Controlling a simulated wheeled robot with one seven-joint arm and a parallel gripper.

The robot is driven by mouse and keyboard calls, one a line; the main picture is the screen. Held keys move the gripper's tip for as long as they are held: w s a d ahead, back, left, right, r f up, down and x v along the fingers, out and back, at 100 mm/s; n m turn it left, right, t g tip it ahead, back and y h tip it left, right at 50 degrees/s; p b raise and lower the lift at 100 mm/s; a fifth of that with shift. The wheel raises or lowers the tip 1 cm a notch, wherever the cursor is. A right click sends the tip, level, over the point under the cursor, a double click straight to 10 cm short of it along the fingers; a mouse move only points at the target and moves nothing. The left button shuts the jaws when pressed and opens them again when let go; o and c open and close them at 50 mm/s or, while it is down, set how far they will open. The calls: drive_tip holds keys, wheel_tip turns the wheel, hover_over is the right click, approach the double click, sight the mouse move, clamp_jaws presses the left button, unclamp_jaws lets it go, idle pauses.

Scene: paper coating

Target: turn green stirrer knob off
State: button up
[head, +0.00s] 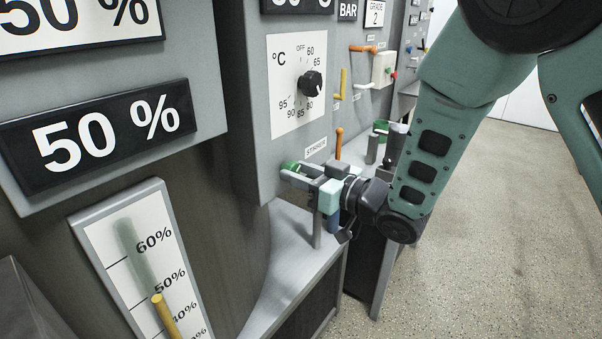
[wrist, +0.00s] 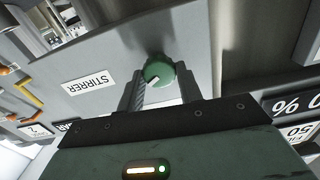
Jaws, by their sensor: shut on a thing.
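The green stirrer knob (wrist: 158,70) sits on a grey panel, beside the white STIRRER label (wrist: 89,83) in the wrist view. A white pointer mark shows on its face. My gripper (wrist: 155,92) is shut on the knob, with one finger on each side of it. In the head view the knob (head: 290,166) shows as a green edge at the panel's lower front, partly hidden by my gripper (head: 297,174). The STIRRER label (head: 316,148) is just above it there.
A temperature dial (head: 311,84) with a black knob is above on the same panel. An orange handle (head: 339,143) stands close behind my gripper. A grey ledge (head: 290,255) runs below. Open floor (head: 480,220) lies to the right.

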drive_tip(key=shift+f+n+b, duration=0.1)
drive_tip(key=shift+n+b, duration=0.2)
drive_tip(key=shift+b, duration=0.15)
drive_tip(key=shift+s+n+b, duration=0.1)
drive_tip(key=shift+n+b, duration=5.6)
drive_tip(key=shift+b, duration=1.2)
drive_tip(key=o, duration=1)
